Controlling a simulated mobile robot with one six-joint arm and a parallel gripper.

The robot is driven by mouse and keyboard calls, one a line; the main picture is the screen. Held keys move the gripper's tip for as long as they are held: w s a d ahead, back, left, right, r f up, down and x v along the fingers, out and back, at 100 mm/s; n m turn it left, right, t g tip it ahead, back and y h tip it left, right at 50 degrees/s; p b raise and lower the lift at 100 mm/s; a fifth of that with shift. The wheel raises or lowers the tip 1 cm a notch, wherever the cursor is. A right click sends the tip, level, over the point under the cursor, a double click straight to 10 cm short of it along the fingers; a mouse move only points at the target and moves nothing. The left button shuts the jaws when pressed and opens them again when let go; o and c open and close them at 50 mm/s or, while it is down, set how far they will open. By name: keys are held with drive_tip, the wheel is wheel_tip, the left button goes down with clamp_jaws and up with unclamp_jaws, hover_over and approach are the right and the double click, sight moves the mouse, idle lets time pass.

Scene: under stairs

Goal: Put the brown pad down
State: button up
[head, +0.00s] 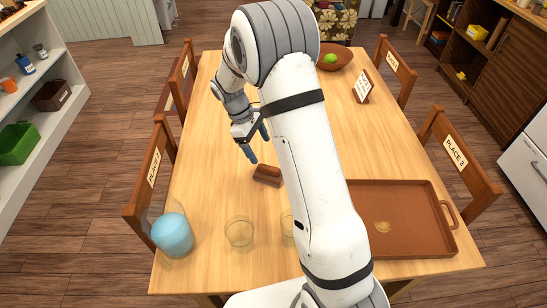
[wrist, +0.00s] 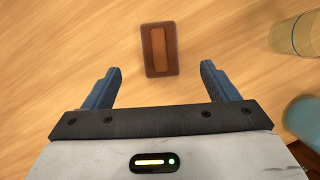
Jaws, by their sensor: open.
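The brown pad (head: 267,175) lies on the wooden table, left of my arm in the head view. It looks like a small block with a raised lighter bar along its top. In the wrist view the pad (wrist: 158,49) lies flat on the table, ahead of the fingertips and between their lines. My gripper (head: 258,146) is open and empty, above the table and just behind the pad in the head view. Its two blue fingers also show apart in the wrist view (wrist: 160,80). Nothing is between them.
A blue-filled jug (head: 173,235) and a clear glass (head: 239,232) stand at the near left; another glass is partly hidden by my arm. A brown tray (head: 412,190) lies at the near right. A bowl (head: 340,58) with a green fruit and a sign (head: 362,87) stand farther back.

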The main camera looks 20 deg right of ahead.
sight(269, 167)
drive_tip(key=s+d+r+m+t+y, duration=0.25)
drive_tip(key=s+r+m, duration=0.25)
drive_tip(key=s+r, duration=0.8)
drive_tip(key=s+r+m+t+y, duration=0.1)
drive_tip(key=s+r+m, duration=0.3)
drive_tip(key=s, duration=0.8)
drive_tip(key=shift+s+d+r+m+t, duration=0.35)
drive_tip(key=shift+d+m+t, duration=0.1)
drive_tip(key=shift+m+t, duration=0.5)
drive_tip(key=shift+o, duration=0.2)
